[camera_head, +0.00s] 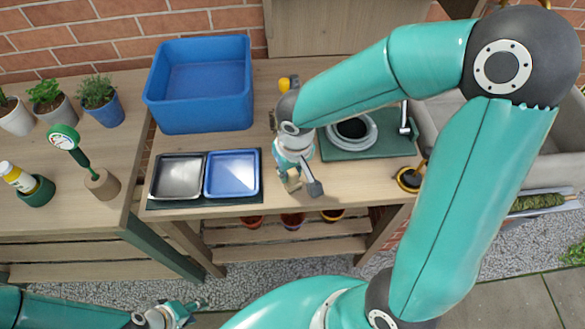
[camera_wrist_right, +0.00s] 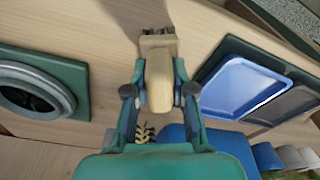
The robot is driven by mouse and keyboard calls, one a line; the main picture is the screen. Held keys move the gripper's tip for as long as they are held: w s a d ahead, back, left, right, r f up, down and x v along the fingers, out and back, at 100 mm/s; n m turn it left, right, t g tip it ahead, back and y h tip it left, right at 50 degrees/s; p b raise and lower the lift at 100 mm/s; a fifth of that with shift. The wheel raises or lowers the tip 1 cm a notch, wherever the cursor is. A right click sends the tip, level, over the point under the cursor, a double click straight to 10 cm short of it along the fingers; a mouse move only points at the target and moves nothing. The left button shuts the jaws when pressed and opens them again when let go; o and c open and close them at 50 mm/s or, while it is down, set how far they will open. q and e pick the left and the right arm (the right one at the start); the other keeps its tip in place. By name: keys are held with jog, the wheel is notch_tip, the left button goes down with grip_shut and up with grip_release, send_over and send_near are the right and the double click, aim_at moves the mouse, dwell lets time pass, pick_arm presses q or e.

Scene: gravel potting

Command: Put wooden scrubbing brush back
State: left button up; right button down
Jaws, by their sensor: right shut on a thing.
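The wooden scrubbing brush (camera_wrist_right: 159,82) is held in my right gripper (camera_wrist_right: 158,92). In the right wrist view its pale rounded handle lies between the two fingers, and its wider end (camera_wrist_right: 158,43) points away from the palm. In the head view my right gripper (camera_head: 293,165) is over the wooden bench, just right of the blue tray, and a small part of the brush (camera_head: 290,182) shows below it. The arm hides most of the brush there. My left gripper (camera_head: 180,314) is low at the left, away from the bench; its fingers are too small to read.
A blue bin (camera_head: 200,128) stands behind a metal tray (camera_head: 178,178) and a blue tray (camera_head: 232,175). A green mat (camera_head: 372,148) with a round ring (camera_head: 371,138) lies to the right. Potted plants (camera_head: 99,98) stand on the left bench. Bare wood surrounds the right gripper.

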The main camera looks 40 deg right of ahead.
jog(key=c, duration=1.4)
grip_release()
jog(key=o, duration=0.4)
jog(key=shift+r, duration=0.35)
jog(key=r, duration=0.3)
jog(key=s+r+p, duration=0.1)
jog(key=r, duration=0.7)
jog(key=shift+s+a+r, duration=0.1)
jog(key=shift+s+r, duration=0.1)
jog(key=shift+s, duration=0.1)
